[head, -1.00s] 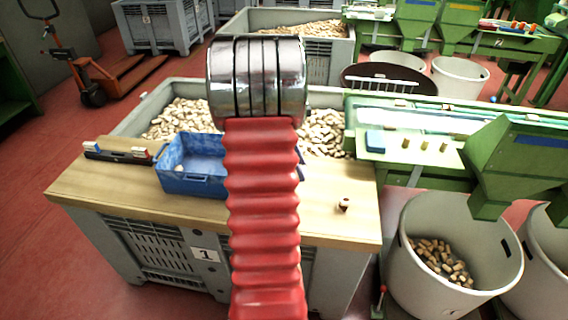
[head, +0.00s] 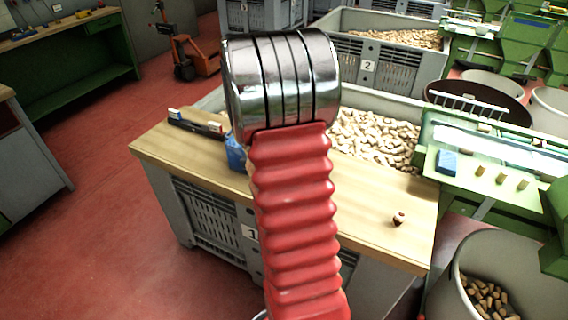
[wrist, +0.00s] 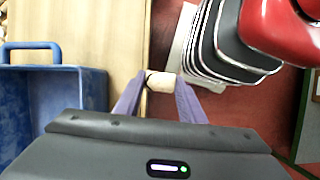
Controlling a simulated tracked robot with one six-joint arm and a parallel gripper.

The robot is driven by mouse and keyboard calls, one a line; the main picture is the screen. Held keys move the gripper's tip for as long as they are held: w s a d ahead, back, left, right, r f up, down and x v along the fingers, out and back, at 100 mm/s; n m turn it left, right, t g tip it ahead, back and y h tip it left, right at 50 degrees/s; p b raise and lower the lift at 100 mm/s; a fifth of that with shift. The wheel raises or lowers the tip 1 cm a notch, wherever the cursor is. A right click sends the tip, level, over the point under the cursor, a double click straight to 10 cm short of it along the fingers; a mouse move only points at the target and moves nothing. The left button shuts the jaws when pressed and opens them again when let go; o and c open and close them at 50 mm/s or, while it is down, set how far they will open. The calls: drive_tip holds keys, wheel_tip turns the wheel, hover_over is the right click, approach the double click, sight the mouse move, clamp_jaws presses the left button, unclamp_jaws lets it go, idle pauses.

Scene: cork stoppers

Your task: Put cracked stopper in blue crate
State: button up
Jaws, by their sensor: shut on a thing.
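My gripper (wrist: 160,97) shows in the wrist view with its two purple fingers shut on a pale cork stopper (wrist: 160,82). No crack can be made out on it at this size. The blue crate (wrist: 95,88) is left of the fingers in the wrist view, and the held stopper is outside its wall, near the bench edge. In the head view only a strip of the blue crate (head: 236,153) shows beside my red arm, which hides the rest and the gripper.
A small brown stopper-like piece (head: 399,219) stands on the wooden bench (head: 375,222) at right. A rack (head: 195,123) lies at the bench's back left. Several corks stand on the green machine (head: 480,190). A large bin of corks (head: 375,140) is behind the bench.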

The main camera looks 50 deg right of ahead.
drive_tip(key=w+a, duration=1.1)
drive_tip(key=a, duration=0.4)
drive_tip(key=w+a+m, duration=0.1)
drive_tip(key=w+a, duration=1)
drive_tip(key=a, duration=0.5)
drive_tip(key=shift+w+f+m+y, duration=0.15)
drive_tip(key=shift+f+m+y, duration=0.1)
drive_tip(key=shift+m+y, duration=0.05)
